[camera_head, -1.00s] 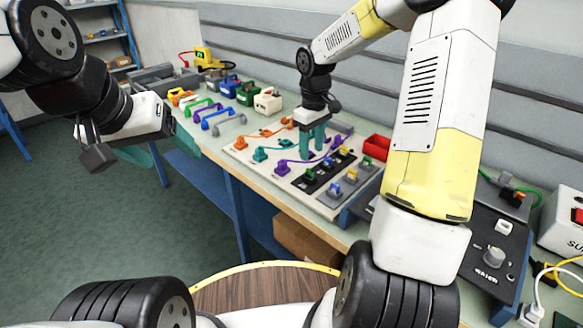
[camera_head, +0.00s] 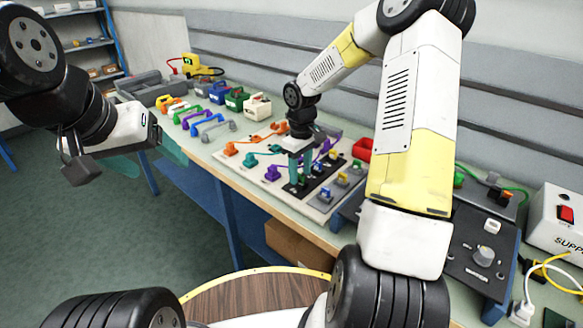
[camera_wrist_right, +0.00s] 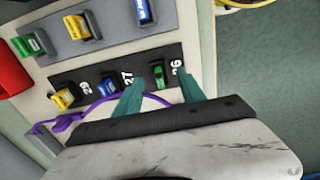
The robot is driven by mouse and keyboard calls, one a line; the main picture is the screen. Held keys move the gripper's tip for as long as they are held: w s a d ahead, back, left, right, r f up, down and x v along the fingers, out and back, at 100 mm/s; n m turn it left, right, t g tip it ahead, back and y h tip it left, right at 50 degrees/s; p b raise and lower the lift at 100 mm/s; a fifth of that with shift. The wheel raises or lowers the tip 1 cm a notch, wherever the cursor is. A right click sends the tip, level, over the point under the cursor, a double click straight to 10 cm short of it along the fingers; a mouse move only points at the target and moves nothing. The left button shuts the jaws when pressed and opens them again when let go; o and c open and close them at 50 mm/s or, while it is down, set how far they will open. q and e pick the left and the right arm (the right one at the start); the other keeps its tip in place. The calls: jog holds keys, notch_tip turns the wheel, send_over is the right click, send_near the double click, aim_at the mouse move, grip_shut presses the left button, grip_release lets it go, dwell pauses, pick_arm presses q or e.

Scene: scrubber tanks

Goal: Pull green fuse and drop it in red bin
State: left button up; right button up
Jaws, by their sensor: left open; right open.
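My right gripper (camera_head: 298,178) is open, pointing down over the black fuse strip on the board. In the right wrist view its teal fingers (camera_wrist_right: 161,95) stand on either side of a green fuse (camera_wrist_right: 159,98) by the label 26. The gripper mostly hides this fuse in the head view. Another green fuse (camera_wrist_right: 32,43) sits on the grey strip. The red bin (camera_head: 363,149) stands behind the board, partly hidden by my right arm; its edge also shows in the right wrist view (camera_wrist_right: 10,75). My left gripper (camera_head: 148,162) is open and empty, beyond the bench's left edge.
Yellow and blue fuses share the black strip (camera_wrist_right: 122,70). A purple cable (camera_wrist_right: 97,104) runs close to the right gripper's finger. Orange, teal and purple plugs stand on the board. A supply box (camera_head: 558,225) stands at the right.

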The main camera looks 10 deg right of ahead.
aim_at(300, 175)
jog(key=shift+f, duration=1.1)
dwell(0.4)
grip_shut()
dwell(1.1)
jog(key=o, duration=0.6)
grip_release()
jog(key=shift+c, duration=0.2)
jog(key=shift+r, duration=3.9)
